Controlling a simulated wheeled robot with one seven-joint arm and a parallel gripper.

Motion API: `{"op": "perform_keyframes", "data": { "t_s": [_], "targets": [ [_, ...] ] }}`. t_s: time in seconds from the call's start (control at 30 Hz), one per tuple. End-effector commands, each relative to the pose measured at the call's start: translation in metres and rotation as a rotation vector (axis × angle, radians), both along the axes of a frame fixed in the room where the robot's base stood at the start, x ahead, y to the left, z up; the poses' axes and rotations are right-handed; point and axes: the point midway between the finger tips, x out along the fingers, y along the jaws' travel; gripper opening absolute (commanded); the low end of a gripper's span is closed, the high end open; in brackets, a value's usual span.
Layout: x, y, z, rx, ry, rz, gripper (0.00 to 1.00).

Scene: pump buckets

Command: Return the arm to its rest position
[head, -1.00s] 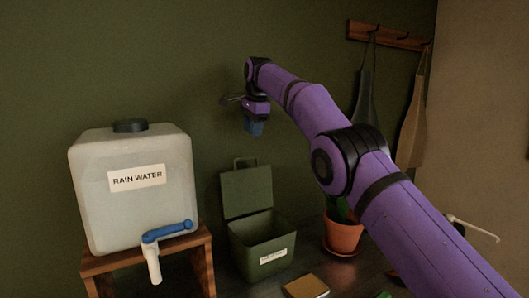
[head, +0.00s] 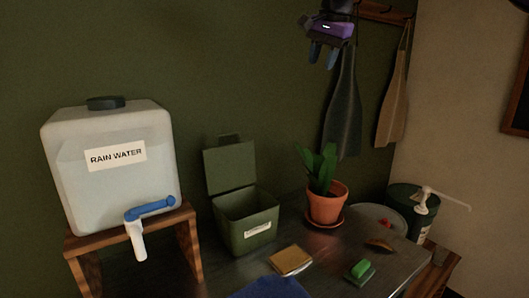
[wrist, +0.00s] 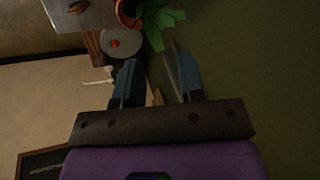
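My gripper (head: 323,54) is high up at the top of the head view, in front of the hanging aprons and well above the counter. Its two blue fingers point down and stand apart with nothing between them. In the wrist view the gripper (wrist: 158,82) also shows its fingers spread and empty. Most of my arm is out of the head view.
A rain water tank (head: 113,175) with a blue tap sits on a wooden stand (head: 187,245) at left.

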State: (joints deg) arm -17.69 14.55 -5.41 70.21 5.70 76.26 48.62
Motion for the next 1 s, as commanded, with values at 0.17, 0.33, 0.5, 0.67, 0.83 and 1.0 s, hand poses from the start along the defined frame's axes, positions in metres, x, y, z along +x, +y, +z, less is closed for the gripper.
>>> {"op": "perform_keyframes", "data": {
  "t_s": [0.17, 0.33, 0.5, 0.67, 0.83, 1.0],
  "targets": [
    [-0.049, -0.036, 0.004, -0.027, -0.031, 0.062, 0.36],
    [-0.097, -0.064, -0.002, -0.059, -0.059, 0.129, 0.36],
    [-0.147, -0.089, -0.014, -0.098, -0.087, 0.195, 0.36],
    [-0.196, -0.108, -0.033, -0.138, -0.113, 0.258, 0.36],
    [-0.248, -0.125, -0.059, -0.186, -0.137, 0.327, 0.36],
    [-0.298, -0.139, -0.092, -0.24, -0.159, 0.397, 0.36]
  ]
}}
